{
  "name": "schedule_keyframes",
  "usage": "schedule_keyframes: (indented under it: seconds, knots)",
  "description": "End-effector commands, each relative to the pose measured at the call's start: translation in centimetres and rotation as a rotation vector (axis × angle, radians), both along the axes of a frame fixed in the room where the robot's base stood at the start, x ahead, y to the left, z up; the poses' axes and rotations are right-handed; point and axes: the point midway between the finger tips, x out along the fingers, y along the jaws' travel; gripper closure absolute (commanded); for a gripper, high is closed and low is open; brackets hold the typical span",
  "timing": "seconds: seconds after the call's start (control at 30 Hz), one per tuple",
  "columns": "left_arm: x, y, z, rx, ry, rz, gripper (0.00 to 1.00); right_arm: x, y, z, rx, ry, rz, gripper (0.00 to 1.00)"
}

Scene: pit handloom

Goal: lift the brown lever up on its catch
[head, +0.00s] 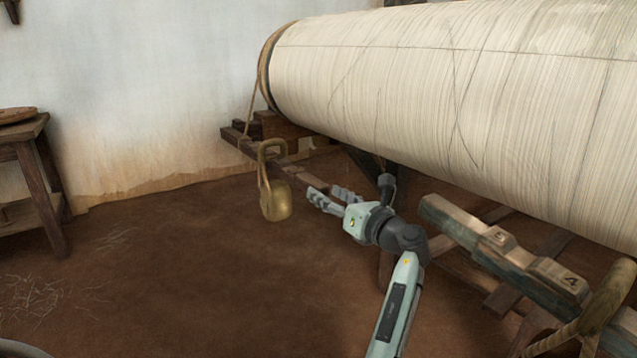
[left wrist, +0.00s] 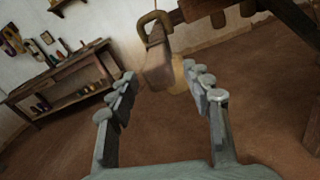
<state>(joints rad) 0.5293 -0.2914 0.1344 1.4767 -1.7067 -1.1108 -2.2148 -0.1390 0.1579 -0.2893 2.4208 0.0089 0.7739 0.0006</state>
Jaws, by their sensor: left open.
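The brown lever (head: 297,173) is a wooden bar below the left end of the big warp roller. It slopes from the frame toward my left gripper (head: 325,193). A brass weight (head: 277,205) hangs from it by a ring. In the left wrist view the lever's end (left wrist: 157,62) shows beyond and between the parted fingers of my left gripper (left wrist: 158,88). The gripper is open, and I see no clear contact with the lever. The catch cannot be made out. My right gripper is not in view.
The cream warp roller (head: 450,90) fills the upper right, with a rope (head: 250,108) at its left end. A beam with numbered blocks (head: 500,250) lies right of my arm. A wooden table (head: 40,170) stands at the left. The floor between is clear.

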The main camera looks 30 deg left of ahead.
Motion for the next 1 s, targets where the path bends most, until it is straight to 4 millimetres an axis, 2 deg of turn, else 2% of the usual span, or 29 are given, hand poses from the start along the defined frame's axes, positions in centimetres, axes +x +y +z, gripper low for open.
schedule_keyframes:
  seconds: [0.2,0.4,0.77,1.0]
  knots:
    - [1.4,3.5,-0.2,0.001,-0.001,0.003,0.50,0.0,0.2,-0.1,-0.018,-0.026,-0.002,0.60]
    - [2.3,5.6,-0.1,0.001,0.000,0.001,0.50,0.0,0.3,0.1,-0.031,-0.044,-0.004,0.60]
    - [2.5,6.1,0.0,0.000,0.001,0.000,0.50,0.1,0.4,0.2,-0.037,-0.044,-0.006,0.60]
    - [2.5,6.1,0.0,0.000,0.001,0.000,0.80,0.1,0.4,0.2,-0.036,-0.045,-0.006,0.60]
